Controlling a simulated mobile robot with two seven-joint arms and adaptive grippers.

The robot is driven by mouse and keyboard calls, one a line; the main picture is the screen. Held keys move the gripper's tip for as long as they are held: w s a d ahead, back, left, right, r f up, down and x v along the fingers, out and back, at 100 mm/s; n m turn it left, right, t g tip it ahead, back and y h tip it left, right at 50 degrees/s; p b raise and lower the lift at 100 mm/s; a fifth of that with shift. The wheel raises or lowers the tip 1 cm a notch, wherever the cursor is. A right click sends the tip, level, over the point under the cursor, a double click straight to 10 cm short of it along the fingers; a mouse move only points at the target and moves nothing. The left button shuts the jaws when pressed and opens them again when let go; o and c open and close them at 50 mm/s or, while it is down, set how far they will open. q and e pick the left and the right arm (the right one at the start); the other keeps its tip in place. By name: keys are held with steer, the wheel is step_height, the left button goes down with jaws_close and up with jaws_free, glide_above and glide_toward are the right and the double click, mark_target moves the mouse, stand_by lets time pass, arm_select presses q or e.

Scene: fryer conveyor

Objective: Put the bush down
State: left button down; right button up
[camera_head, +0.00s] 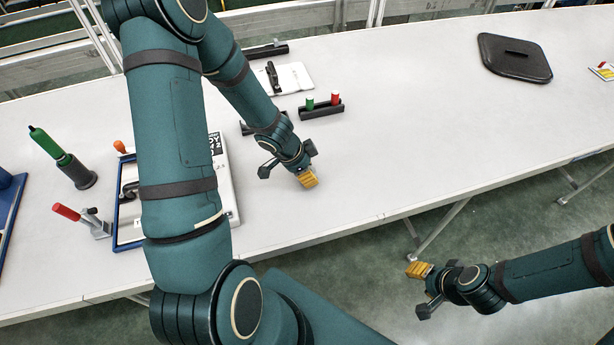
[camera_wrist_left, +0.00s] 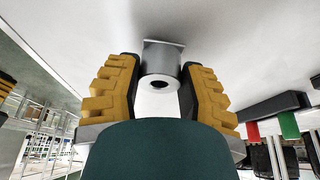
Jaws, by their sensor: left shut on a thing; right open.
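The bush (camera_wrist_left: 160,64) is a grey metal cylinder with a hole in its end and a flat flange at its far end. In the left wrist view it sits between the yellow fingers of my left gripper (camera_wrist_left: 158,88), which is shut on it. In the head view my left gripper (camera_head: 307,179) is low over the white table (camera_head: 400,140), near its front edge, and the bush is mostly hidden. I cannot tell whether the flange touches the table. My right gripper (camera_head: 419,270) is open and empty, off the table's front edge above the floor.
A black holder (camera_head: 321,110) with green and red pegs stands behind my left gripper. A black plate (camera_head: 515,58) is far right. The table's middle right is clear.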

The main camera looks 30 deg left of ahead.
arm_select(q)
steer(key=shift+f, duration=0.3)
arm_select(e)
steer(key=shift+f, duration=0.3)
arm_select(q)
steer(key=shift+f, duration=0.15)
steer(key=c, duration=0.6)
jaws_free()
arm_select(e)
steer(key=shift+s+f, duration=0.1)
steer(key=shift+f, duration=0.05)
arm_select(q)
steer(key=shift+r, duration=0.4)
steer(key=p+v, duration=0.8)
steer(key=v, duration=0.3)
steer(key=shift+s+a+r+p, duration=0.15)
steer(key=shift+a+r+p, duration=0.05)
steer(key=shift+p, duration=0.15)
arm_select(e)
step_height(320, 180, up, 10)
steer(key=shift+d, duration=0.2)
